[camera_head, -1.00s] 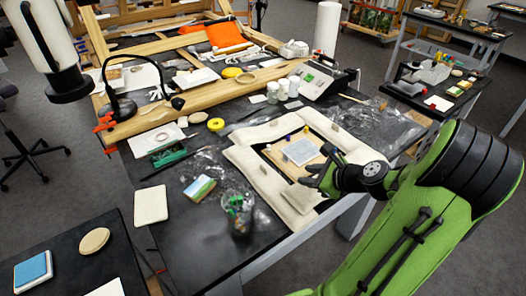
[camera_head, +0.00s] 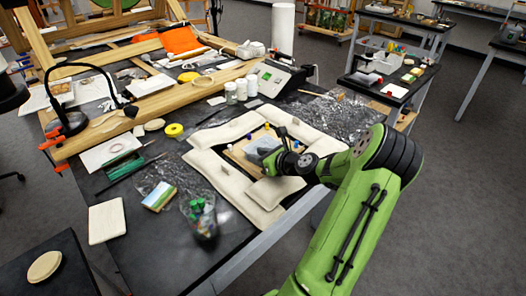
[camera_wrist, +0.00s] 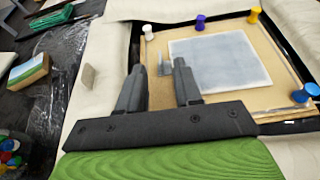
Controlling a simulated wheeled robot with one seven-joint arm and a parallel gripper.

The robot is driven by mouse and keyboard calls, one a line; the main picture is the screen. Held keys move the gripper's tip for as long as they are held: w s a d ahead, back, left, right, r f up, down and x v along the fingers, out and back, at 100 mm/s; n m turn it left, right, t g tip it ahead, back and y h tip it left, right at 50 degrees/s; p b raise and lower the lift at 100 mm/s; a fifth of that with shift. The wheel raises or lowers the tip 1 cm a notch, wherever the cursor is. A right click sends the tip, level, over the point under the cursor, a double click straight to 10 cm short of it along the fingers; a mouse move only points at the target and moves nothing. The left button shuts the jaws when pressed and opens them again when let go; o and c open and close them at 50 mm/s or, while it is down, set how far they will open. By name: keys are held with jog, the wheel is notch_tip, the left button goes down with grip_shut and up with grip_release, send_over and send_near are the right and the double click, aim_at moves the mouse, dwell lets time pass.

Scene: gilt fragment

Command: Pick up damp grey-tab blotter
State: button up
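The damp blotter (camera_wrist: 222,62) is a pale grey square lying flat on a tan board (camera_wrist: 165,100) inside a dark frame. A small grey tab (camera_wrist: 165,66) sticks out at its left edge in the wrist view. My gripper (camera_wrist: 159,66) is open, its two dark fingers apart and pointing toward the blotter's left side. The tab shows between the fingertips; whether they touch it or are above it I cannot tell. In the head view my gripper partly hides the blotter (camera_head: 262,146).
Colored pegs, including a purple one (camera_wrist: 200,22), a yellow one (camera_wrist: 254,14) and a blue one (camera_wrist: 306,92), stand around the blotter. Cream padded cushions (camera_head: 205,170) surround the frame.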

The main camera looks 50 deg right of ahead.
jog(key=b+x, duration=0.1)
jog(key=x, duration=0.3)
jog(key=shift+w+f, duration=0.15)
jog(key=shift+w, duration=0.05)
grip_shut()
jog(key=shift+s, duration=0.1)
